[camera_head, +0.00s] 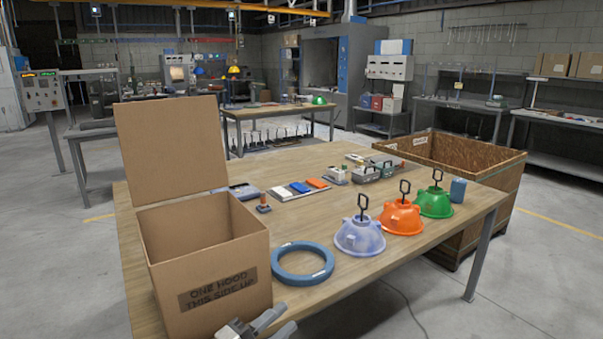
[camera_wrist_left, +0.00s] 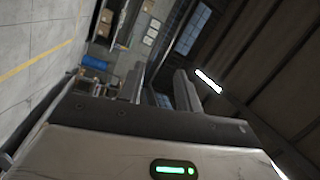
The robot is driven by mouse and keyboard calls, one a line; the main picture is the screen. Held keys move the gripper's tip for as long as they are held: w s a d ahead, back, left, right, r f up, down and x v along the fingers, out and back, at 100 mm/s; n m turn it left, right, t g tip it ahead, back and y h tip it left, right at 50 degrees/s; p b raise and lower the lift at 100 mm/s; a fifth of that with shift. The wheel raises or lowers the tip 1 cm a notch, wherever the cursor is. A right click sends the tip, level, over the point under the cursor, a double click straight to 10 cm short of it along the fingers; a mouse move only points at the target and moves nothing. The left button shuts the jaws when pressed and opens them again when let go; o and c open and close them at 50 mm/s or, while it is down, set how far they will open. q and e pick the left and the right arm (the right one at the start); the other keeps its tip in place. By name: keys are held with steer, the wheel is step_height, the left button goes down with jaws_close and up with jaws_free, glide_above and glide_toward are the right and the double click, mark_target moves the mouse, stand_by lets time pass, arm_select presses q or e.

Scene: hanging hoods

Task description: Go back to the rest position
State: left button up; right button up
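My left gripper (camera_head: 278,322) shows at the bottom edge of the head view, in front of the cardboard box. Its two fingers are apart with nothing between them; the left wrist view also shows the gap between the fingers (camera_wrist_left: 160,88). My right gripper is in neither view. A pale lavender hood (camera_head: 360,237), an orange hood (camera_head: 401,216) and a green hood (camera_head: 435,202) stand in a row on the wooden table (camera_head: 225,290), each with a dark handle on top. No gripper touches them.
An open cardboard box (camera_head: 212,275) marked "ONE HOOD THIS SIDE UP" stands at the table's left, lid raised. A blue ring (camera_head: 277,269) lies beside it. A blue container (camera_head: 458,190) stands by the green hood. A large wooden crate (camera_head: 490,180) stands right of the table.

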arm_select(q)
steer(key=s+a+f+n+g+y, duration=0.2)
steer(key=s+a+f+n+y, duration=0.3)
steer(key=s+f+n, duration=0.4)
steer(key=s+a+f+n+g+y, duration=0.2)
steer(key=s+a+f+n+y, duration=0.4)
steer(key=s+f+n, duration=0.3)
steer(key=s+n, duration=0.3)
steer(key=s, duration=0.2)
steer(key=shift+s+a+f+y, duration=0.15)
steer(key=shift+a+f+y, duration=0.1)
steer(key=shift+a+y, duration=0.05)
